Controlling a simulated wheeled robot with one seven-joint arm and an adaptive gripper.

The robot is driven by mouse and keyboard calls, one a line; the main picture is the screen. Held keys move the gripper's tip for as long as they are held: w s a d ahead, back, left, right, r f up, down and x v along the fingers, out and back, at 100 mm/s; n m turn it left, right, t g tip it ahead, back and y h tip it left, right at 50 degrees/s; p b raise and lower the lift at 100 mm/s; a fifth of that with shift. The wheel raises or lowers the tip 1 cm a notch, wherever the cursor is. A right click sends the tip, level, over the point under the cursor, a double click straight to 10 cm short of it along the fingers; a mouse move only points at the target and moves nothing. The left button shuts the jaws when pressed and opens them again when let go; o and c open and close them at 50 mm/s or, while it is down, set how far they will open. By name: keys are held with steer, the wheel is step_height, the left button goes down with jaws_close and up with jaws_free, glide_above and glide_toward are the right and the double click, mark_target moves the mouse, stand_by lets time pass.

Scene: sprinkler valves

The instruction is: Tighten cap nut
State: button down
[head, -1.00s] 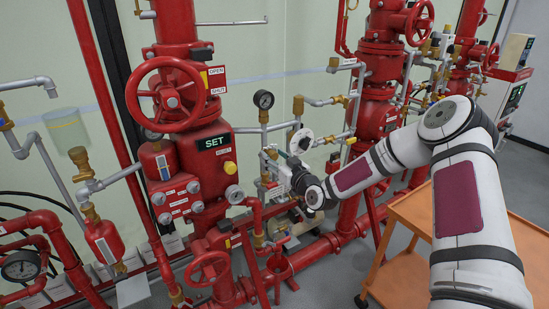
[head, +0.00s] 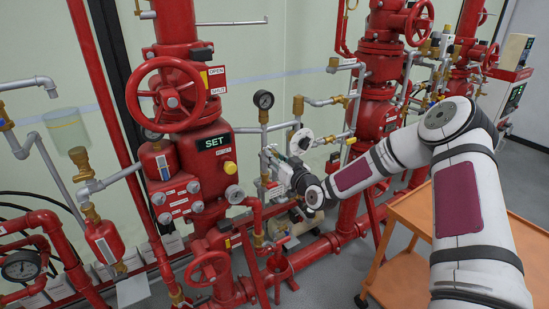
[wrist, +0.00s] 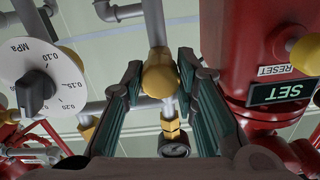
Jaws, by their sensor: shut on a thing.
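The cap nut appears to be the rounded brass fitting (wrist: 160,77) on a grey vertical pipe in the wrist view. My gripper (wrist: 161,72) has its dark green ribbed fingers on either side of this brass piece and is shut on it. In the head view, my gripper (head: 275,162) reaches in from the right to the small pipework beside the red SET valve body (head: 213,160). The brass piece is mostly hidden there by the fingers and nearby pipes.
The red SET body (wrist: 262,55) stands close on one side of my gripper, and a white MPa dial (wrist: 38,82) on the other. A black gauge (head: 263,100) and grey pipes crowd the area. An orange cart (head: 400,270) stands under my arm.

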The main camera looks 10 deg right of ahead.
steer(key=m, duration=0.6)
steer(key=shift+m, duration=0.4)
stand_by(0.4)
steer(key=c, duration=1.3)
jaws_free()
steer(key=v, duration=1.2)
